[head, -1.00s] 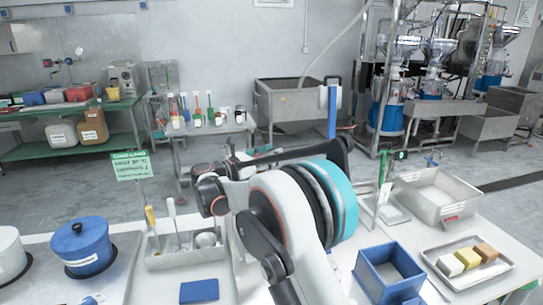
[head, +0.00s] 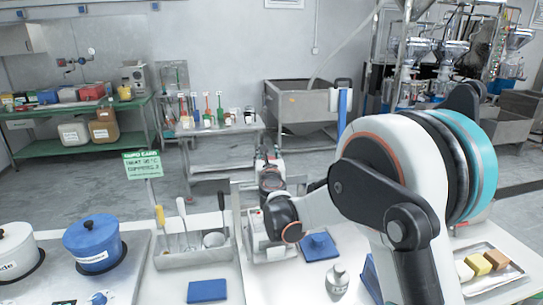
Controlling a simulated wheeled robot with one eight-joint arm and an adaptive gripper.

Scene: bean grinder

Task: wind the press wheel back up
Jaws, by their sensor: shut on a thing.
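My arm fills the right and centre, and its wrist reaches left over the middle of the table. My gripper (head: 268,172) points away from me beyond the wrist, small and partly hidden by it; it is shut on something. The press wheel cannot be made out, being hidden behind my wrist and gripper. A pale block-like base (head: 266,248) stands on the table just below my wrist, and I cannot tell whether it belongs to the press.
A utensil tray (head: 190,257), a blue pad (head: 207,291) and a blue pot (head: 92,243) lie to the left. A tray of blocks (head: 478,283) is at right.

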